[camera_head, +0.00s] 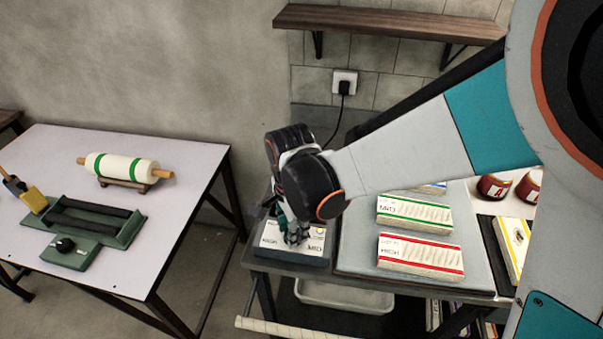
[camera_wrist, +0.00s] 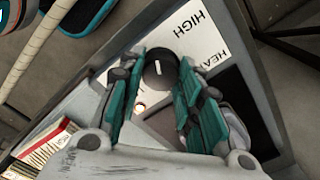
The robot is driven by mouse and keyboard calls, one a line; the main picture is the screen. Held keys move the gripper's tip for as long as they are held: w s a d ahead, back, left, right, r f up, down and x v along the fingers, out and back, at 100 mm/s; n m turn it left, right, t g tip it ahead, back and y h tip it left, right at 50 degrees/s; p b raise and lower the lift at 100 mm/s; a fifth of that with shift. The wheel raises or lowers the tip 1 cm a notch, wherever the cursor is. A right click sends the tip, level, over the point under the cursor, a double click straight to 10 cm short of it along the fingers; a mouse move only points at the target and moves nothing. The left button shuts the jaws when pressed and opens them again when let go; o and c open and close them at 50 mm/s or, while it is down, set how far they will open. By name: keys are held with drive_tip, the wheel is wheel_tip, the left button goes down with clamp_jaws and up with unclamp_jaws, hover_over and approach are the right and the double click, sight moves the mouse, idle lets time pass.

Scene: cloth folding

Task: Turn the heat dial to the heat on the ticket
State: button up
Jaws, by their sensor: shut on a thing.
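The heat dial (camera_wrist: 159,74) is a black round knob with a short white pointer mark, on a white panel (camera_wrist: 213,45). The mark runs nearly up and down in the wrist view. HIGH is printed above right of the knob and HEAT at the right. My gripper (camera_wrist: 161,66) has its teal fingers on either side of the knob, shut on it. I cannot tell which paper is the ticket.
Right of the panel, a grey board (camera_head: 362,235) holds a green-striped packet (camera_head: 414,213) reading MID and a red-striped packet (camera_head: 420,255) reading HIGH. A separate table (camera_head: 190,180) at the left holds a roller (camera_head: 124,168).

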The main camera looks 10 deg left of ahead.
idle(0.3)
drive_tip(key=o, duration=1.1)
